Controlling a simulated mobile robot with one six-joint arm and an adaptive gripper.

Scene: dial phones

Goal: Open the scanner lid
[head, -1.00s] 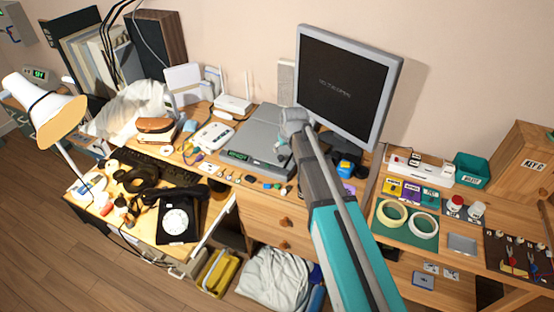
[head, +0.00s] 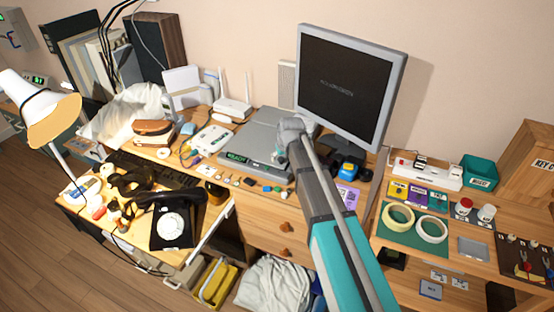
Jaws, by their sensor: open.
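The scanner (head: 248,135) is a flat grey box on the wooden desk, left of the monitor's foot. Its lid looks shut, and a small green display (head: 236,158) reading READY is on its front edge. My arm reaches in from the lower right. My gripper (head: 281,157) is at the scanner's right front side, small and partly hidden by my own wrist. It is open, and nothing shows held in it. I cannot tell whether it touches the scanner.
The monitor (head: 345,85) stands close behind and right of my wrist. Small parts (head: 264,187) lie along the desk edge before the scanner. A white router (head: 233,106) stands behind it, and a white device (head: 208,140) lies to its left. A black dial phone (head: 172,222) is at lower left.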

